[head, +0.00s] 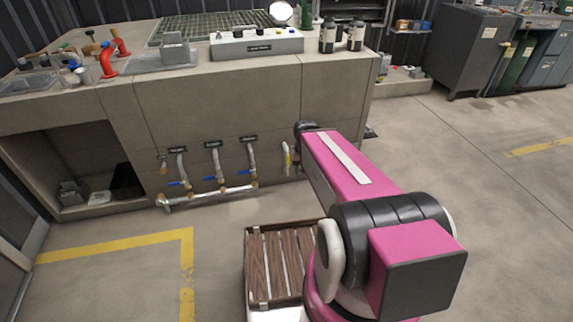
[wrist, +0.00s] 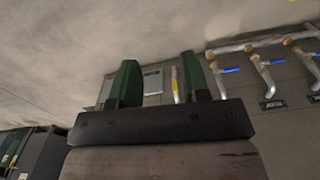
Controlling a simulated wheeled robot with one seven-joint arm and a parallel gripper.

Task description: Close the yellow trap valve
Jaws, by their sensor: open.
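The yellow trap valve's handle (head: 286,156) shows in the head view as a thin upright yellow piece on a short pale pipe, low on the front of the concrete bench, just left of my arm's far end. In the wrist view, which is upside down, the yellow handle (wrist: 175,80) appears between my two green fingers, nearer the right one. My gripper (wrist: 158,62) is open with nothing held. I cannot tell how far the handle is from the fingers. My arm hides the gripper in the head view.
Left of the yellow handle, several pipes with blue-handled valves (head: 213,179) join a low horizontal pipe (head: 215,195); they also show in the wrist view (wrist: 258,68). The concrete bench (head: 225,105) stands behind. A slatted wooden deck (head: 280,262) lies beside my arm. Floor at right is clear.

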